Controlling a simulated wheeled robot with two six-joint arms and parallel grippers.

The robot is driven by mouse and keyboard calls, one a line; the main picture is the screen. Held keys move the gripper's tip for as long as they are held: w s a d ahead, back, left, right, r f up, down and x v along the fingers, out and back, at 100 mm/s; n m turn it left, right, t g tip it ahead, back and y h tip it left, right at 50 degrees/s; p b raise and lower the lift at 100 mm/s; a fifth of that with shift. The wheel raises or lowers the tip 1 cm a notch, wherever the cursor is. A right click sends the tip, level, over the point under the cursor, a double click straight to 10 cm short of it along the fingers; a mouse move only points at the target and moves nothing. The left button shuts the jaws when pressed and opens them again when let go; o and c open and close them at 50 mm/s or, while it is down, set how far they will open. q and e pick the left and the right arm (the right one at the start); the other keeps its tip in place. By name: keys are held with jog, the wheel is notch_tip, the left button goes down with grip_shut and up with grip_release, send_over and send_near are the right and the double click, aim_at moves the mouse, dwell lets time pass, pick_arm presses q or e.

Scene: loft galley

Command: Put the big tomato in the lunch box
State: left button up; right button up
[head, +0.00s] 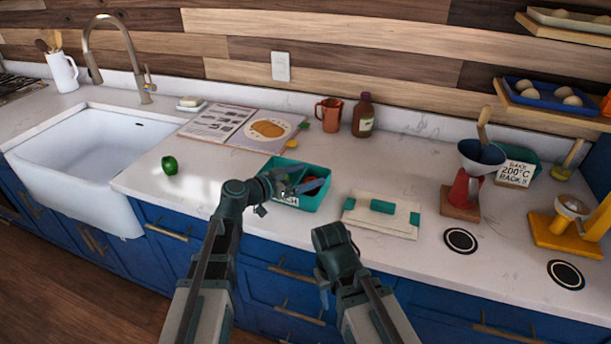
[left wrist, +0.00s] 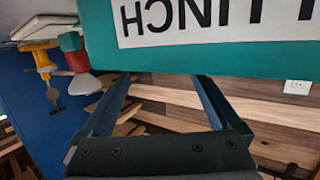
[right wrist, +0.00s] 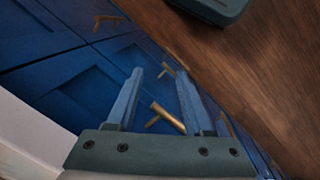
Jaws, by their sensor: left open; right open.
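The teal lunch box (head: 318,196) stands open on the counter near the front edge, with a white label on its front. The left wrist view shows its teal wall (left wrist: 275,55) and upside-down label close up. A red, tomato-like thing (head: 311,184) shows inside the box, partly hidden by my left gripper; I cannot tell its size. My left gripper (head: 304,180) is open over the box, with nothing visible between its fingers. My right gripper (right wrist: 160,80) is open and empty, in front of the blue cabinets, low and right of the box.
A green vegetable (head: 170,165) lies left on the counter. A cream panel with teal parts (head: 383,213) lies right of the box. The sink (head: 95,150) is left.

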pick_arm(q)
jog(key=p+v, duration=0.1)
jog(key=v, duration=1.1)
jog(key=shift+p, duration=0.35)
pick_arm(e)
notch_tip(320, 180, up, 3)
jog(key=shift+f, duration=0.15)
pick_arm(q)
jog(key=shift+s, duration=0.1)
